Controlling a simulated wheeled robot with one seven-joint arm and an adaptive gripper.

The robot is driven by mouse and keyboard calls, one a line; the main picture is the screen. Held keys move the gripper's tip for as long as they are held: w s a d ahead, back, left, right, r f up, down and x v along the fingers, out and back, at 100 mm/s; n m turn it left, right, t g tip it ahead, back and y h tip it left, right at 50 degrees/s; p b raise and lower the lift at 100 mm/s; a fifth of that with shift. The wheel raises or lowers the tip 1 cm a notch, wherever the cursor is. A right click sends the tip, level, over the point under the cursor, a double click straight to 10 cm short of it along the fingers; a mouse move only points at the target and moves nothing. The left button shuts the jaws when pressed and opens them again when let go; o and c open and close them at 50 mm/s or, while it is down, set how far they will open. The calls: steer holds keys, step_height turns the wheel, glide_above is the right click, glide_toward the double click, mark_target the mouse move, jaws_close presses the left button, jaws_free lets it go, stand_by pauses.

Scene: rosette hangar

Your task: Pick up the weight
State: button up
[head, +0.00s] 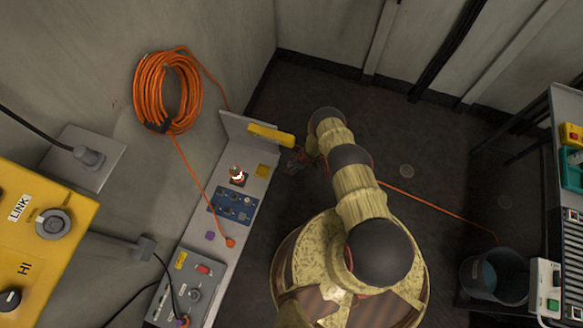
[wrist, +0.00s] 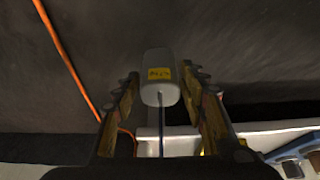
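A pale grey, rounded block with a yellow label (wrist: 160,88) is in the wrist view, probably the weight; the label's print is too small to read. A thin bluish cord or rod (wrist: 162,125) runs from its near end toward the gripper base. My gripper (wrist: 163,92) is open, with one finger on each side of the block and a visible gap on both sides. In the head view my gripper (head: 295,162) is small and dark, beside the narrow bench's far end. I cannot make out the block there.
An orange cable (head: 440,210) crosses the floor toward a dark bucket (head: 493,275). A shelf unit stands at right.

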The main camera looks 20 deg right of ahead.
steer(key=c, duration=1)
jaws_close()
steer(key=shift+w, duration=0.1)
